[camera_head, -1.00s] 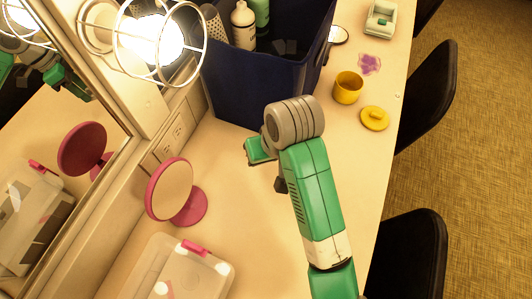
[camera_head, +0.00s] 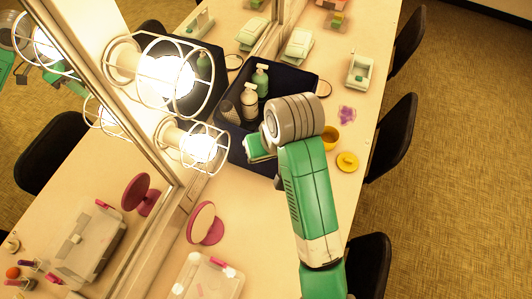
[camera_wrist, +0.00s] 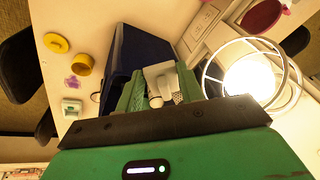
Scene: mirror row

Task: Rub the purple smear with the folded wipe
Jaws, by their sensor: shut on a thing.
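The purple smear (camera_head: 347,114) lies on the counter to the right of the dark blue bin. It also shows at the left in the wrist view (camera_wrist: 73,82). My gripper (camera_wrist: 161,88) has its green fingers around a pale, flat, squarish thing that looks like the folded wipe (camera_wrist: 158,70). Its lower part is hard to make out. In the head view my gripper (camera_head: 259,147) is mostly hidden by my wrist, and the wipe cannot be seen there. My gripper is above the counter by the bin, apart from the smear.
The blue bin (camera_head: 236,151) holds bottles and stands close to my gripper. A yellow cup (camera_head: 331,138), partly behind my wrist, and a yellow lid (camera_head: 347,161) are near the smear. Caged bulbs (camera_head: 203,146) stick out from the mirror side. A pink mirror (camera_head: 205,224) stands nearer.

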